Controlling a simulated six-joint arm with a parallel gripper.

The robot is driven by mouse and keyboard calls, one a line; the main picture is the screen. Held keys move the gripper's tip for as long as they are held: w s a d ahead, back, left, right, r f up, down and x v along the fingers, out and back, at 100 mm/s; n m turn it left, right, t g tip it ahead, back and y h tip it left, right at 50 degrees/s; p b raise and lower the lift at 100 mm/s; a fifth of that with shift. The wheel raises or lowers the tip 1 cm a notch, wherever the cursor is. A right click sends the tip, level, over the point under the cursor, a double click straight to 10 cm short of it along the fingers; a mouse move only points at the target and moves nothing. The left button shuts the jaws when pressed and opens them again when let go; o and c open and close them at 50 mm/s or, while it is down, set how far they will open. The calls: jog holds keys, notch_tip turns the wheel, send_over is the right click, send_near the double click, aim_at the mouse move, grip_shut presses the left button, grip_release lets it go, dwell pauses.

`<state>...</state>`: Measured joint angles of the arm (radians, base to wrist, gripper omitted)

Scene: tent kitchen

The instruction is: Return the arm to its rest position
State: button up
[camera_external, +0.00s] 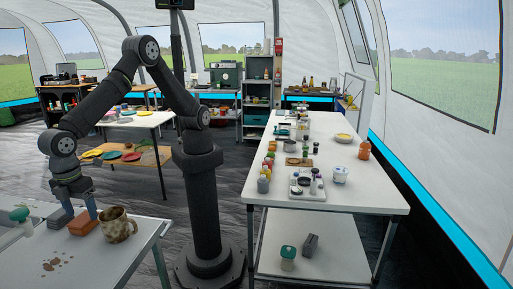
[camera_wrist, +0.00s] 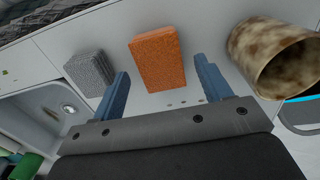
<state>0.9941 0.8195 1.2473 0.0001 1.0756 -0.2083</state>
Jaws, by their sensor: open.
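My gripper (camera_external: 80,207) is low over the near-left table, with its fingers pointing down. In the wrist view its two blue fingers (camera_wrist: 162,84) are spread apart, and nothing is clamped between them. An orange sponge-like block (camera_wrist: 157,58) lies on the table in the gap between the fingers as seen there; it also shows below the gripper in the external view (camera_external: 83,223). I cannot tell whether a finger touches it. My arm reaches out to the left from its column, bent at the elbow.
A grey sponge-like block (camera_wrist: 90,72) lies left of the orange one. A mottled brown mug (camera_external: 118,226) stands close on the right. Brown stains (camera_external: 54,264) mark the near table (camera_external: 105,262). A long white table (camera_external: 350,193) with jars and dishes stands right of my column.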

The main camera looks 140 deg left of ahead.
jog(key=shift+r, duration=0.35)
jog(key=shift+f, duration=0.1)
